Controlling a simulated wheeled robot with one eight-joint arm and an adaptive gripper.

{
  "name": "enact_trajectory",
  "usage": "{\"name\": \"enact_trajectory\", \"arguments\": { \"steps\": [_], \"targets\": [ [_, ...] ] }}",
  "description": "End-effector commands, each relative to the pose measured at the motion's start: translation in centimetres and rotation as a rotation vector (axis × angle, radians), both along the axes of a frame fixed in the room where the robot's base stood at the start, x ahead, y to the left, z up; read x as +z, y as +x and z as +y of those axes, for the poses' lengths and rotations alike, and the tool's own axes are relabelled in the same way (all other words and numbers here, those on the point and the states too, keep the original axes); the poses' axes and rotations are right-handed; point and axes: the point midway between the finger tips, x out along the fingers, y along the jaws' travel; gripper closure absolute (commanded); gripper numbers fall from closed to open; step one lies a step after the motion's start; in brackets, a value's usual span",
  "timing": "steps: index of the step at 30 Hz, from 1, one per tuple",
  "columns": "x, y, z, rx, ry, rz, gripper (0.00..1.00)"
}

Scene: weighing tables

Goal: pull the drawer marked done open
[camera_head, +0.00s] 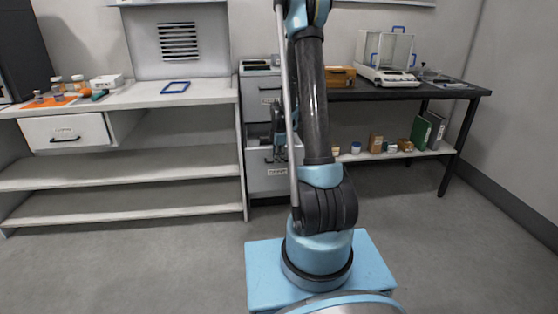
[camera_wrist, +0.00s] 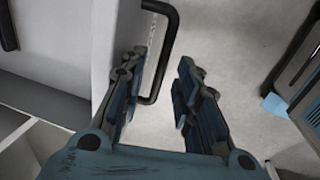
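A grey drawer cabinet (camera_head: 249,108) stands at the centre in the head view, partly hidden by my arm. Its lower drawer (camera_head: 258,184) has a dark handle and a small label too small to read; its front seems to stand out from the cabinet. My gripper (camera_head: 279,142) is at this drawer's top edge, partly hidden by my arm. In the wrist view my gripper (camera_wrist: 160,83) is open, with the black bar handle (camera_wrist: 170,45) between its fingers. The left finger is on the side of the pale drawer front (camera_wrist: 104,40), the right finger beyond the bar. Contact is unclear.
A white bench (camera_head: 205,92) with shelves and its own labelled drawer (camera_head: 66,132) is at left. A black table (camera_head: 440,91) with a balance (camera_head: 388,74) is at right, binders and small boxes on the shelf below.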

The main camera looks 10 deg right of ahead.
Motion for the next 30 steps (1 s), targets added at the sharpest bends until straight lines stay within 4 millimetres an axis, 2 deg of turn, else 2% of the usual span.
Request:
{"name": "enact_trajectory", "arguments": {
  "steps": [18,24,30],
  "targets": [
    [8.1,-1.5,0.1,0.001,0.001,0.002,0.70],
    [9.7,-1.8,0.1,0.001,0.001,0.002,0.70],
    [10.2,-1.8,0.1,0.001,0.001,0.002,0.70]
  ]
}}
